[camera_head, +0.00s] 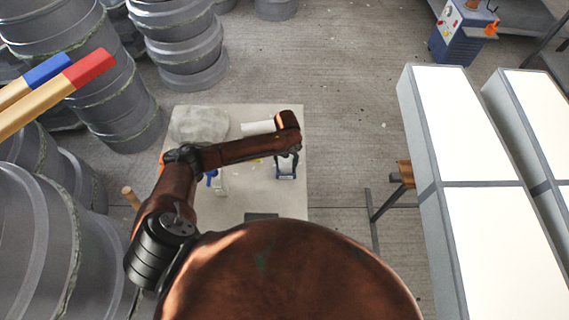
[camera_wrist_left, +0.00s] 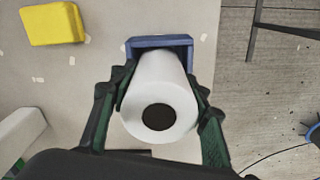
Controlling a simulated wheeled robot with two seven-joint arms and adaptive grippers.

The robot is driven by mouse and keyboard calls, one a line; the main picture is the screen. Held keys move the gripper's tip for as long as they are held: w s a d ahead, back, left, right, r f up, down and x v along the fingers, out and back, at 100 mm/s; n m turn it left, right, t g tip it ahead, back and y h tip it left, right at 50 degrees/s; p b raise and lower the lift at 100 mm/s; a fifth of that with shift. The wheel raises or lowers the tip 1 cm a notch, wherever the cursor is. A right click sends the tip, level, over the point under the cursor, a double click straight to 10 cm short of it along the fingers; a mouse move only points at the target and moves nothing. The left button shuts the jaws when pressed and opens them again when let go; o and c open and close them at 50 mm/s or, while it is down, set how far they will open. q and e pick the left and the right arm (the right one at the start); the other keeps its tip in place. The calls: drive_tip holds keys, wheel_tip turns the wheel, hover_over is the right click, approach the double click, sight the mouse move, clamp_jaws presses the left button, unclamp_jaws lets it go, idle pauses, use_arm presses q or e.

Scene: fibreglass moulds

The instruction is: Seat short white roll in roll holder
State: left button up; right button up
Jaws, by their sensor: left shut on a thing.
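The short white roll (camera_wrist_left: 160,92) is in the left wrist view, its dark core hole facing the camera. My left gripper (camera_wrist_left: 158,84) is shut on it, with one dark green finger on each side. The blue roll holder (camera_wrist_left: 160,43) shows just beyond the roll's far end. I cannot tell whether the roll touches it. In the head view the holder (camera_head: 286,175) stands on the table below my left wrist. My left gripper (camera_head: 287,155) is mostly hidden there by its own arm. My right gripper is not in view.
The pale table (camera_head: 245,205) also bears a grey lump (camera_head: 200,124), a white cylinder (camera_head: 258,127) and a white bottle with blue top (camera_head: 218,182). A yellow block (camera_wrist_left: 52,23) lies left of the holder. Grey moulds (camera_head: 180,45) stack at left; bright panels (camera_head: 480,130) stand at right.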

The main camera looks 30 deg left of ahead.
use_arm(q)
drive_tip(key=shift+w+d, duration=0.1)
drive_tip(key=shift+f, duration=0.15)
drive_tip(key=o, duration=1.3)
wheel_tip(320, 180, up, 12)
drive_tip(key=shift+r, duration=0.15)
drive_tip(key=shift+r, duration=0.15)
